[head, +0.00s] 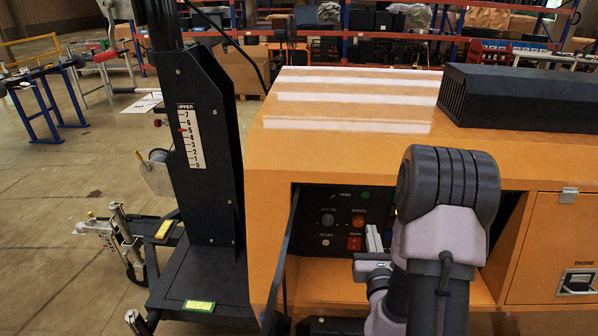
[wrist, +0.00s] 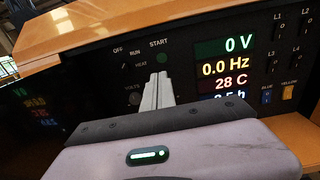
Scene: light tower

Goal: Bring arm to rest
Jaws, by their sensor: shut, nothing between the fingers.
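My gripper (head: 374,240) is in front of the recessed black control panel (head: 345,218) of the orange light tower body (head: 280,150). In the wrist view its pale fingers (wrist: 157,92) are together and empty, in front of the panel's lower left part. I cannot tell whether the fingertips touch the panel. The display (wrist: 224,68) reads 0 V, 0.0 Hz and 28 C. The dial labels OFF, RUN, HEAT and START show above the fingers, which partly hide the controls there. In the head view my arm covers the panel's right side.
An open black panel door (head: 284,262) stands at the recess's left edge. The black mast (head: 205,150) with its scale rises left of the body. A closed orange engine door (head: 552,248) is at the right. Shelves (head: 400,40) stand behind; the floor at far left is partly clear.

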